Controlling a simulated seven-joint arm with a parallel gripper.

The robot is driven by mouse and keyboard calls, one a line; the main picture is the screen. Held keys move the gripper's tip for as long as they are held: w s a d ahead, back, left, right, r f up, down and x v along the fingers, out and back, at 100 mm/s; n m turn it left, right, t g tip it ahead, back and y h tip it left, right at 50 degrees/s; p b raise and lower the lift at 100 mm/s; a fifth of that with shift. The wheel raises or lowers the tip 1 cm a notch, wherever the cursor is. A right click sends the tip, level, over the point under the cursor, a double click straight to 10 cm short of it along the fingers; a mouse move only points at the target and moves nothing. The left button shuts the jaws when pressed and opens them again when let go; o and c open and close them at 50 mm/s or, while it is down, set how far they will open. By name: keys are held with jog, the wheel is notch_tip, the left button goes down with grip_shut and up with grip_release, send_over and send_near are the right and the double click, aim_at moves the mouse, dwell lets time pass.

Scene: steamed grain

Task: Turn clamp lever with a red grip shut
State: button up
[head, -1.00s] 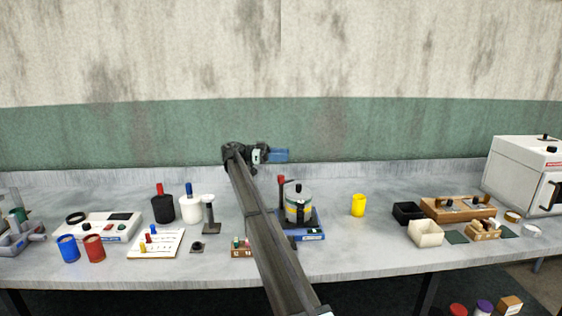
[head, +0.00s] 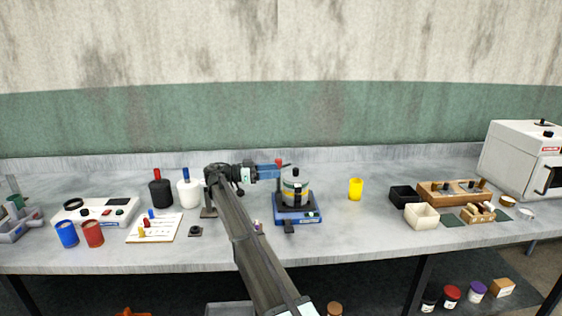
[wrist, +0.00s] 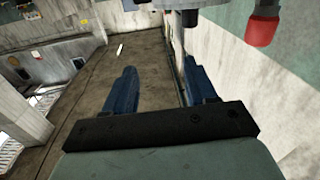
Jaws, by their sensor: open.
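The clamp lever's red grip (head: 278,162) stands upright at the left of a grey pot (head: 296,185) on a blue base (head: 312,219). In the wrist view the red grip (wrist: 263,28) hangs at the upper right, outside the space between my fingers. My gripper (head: 280,171) is open, its blue fingers reaching right at the lever's height. In the head view the fingers overlap the lever just below the grip; I cannot tell whether they touch. My gripper (wrist: 163,88) shows empty jaws in the wrist view. The lever's stem is mostly hidden.
A yellow cup (head: 355,189) stands to the right of the pot. Black (head: 160,192) and white (head: 189,193) bottles stand left of my arm. A wooden block (head: 450,190) and small boxes sit farther right. The bench between pot and yellow cup is clear.

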jog(key=w+a+f+n+t+y, duration=0.2)
jog(key=w+a+n+t+y, duration=0.15)
jog(key=n+t+y, duration=0.7)
jog(key=w+d+m+t+h, duration=0.2)
jog(key=w+d+h, duration=0.1)
jog(key=w+d, duration=0.5)
jog(key=shift+w+d+f+h, duration=0.15)
jog(key=shift+w+d+h, duration=0.15)
jog(key=shift+w, duration=0.8)
jog(key=shift+a, duration=0.1)
jog(key=c, duration=1)
jog(key=shift+o, duration=0.2)
